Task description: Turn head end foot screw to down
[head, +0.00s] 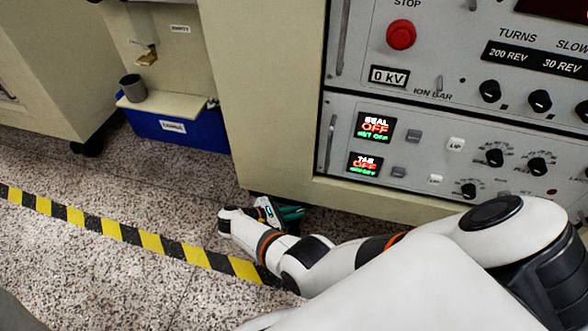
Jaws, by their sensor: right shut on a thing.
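The cream machine cabinet (262,110) stands on the speckled floor, with a dark gap under its lower edge. My right arm comes in from the right and reaches down to the floor at the cabinet's lower front corner. My right gripper (291,213) is low, at the gap under that corner. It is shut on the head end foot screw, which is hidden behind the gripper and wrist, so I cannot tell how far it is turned. My left gripper is not in view.
A control panel with a red stop button (401,35), knobs and two lit displays is above my arm. A blue bin (180,130) and a grey cup (133,88) on a ledge are at left. Yellow and black tape (110,228) crosses the open floor.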

